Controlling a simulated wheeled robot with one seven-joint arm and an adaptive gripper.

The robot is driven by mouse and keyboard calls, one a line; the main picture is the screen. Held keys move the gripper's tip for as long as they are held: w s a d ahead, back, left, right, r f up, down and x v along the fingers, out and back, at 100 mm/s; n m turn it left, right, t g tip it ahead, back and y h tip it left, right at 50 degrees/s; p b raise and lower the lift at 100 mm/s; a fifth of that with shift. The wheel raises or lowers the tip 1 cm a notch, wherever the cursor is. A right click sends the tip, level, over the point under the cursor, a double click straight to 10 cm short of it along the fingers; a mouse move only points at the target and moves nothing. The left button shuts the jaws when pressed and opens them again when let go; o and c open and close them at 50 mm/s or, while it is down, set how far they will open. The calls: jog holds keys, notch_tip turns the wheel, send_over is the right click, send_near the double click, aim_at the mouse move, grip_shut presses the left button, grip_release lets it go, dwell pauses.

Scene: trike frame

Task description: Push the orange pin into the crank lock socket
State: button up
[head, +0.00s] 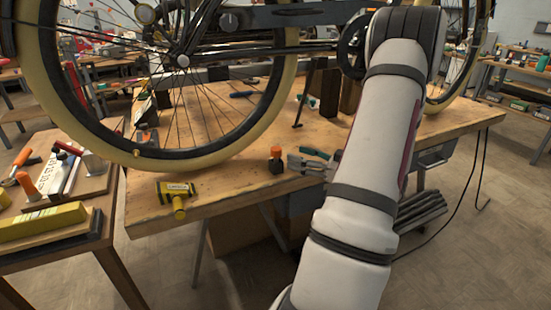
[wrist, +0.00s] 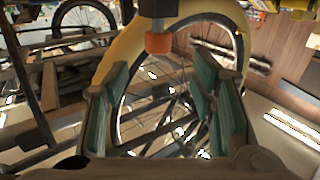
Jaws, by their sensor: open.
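A small dark block with an orange top, which looks like the orange pin (head: 276,154), stands upright near the front edge of the workbench (head: 225,193). It also shows upside down in the wrist view as an orange cap on a dark body (wrist: 158,43). My gripper (head: 303,160) is low over the bench, just right of the pin. Its green-padded fingers are apart, with nothing between them; in the wrist view my gripper (wrist: 158,78) faces the pin, which appears beyond the fingertips. I cannot make out the crank lock socket; my arm covers part of the frame's crank area.
The trike's cream-tyred wheel (head: 165,158) rises behind and left of the pin. A yellow tool (head: 178,196) lies at the bench's front left. A side table (head: 93,186) with tools stands at the left. Bare bench top lies between the yellow tool and the pin.

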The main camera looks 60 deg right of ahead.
aim_at(281, 151)
jog(key=w+b, duration=0.1)
jog(key=w, duration=0.3)
jog(key=w+b, duration=0.1)
jog(key=w, duration=0.3)
jog(key=shift+w+f, duration=0.2)
jog(key=shift+w, duration=0.1)
grip_shut()
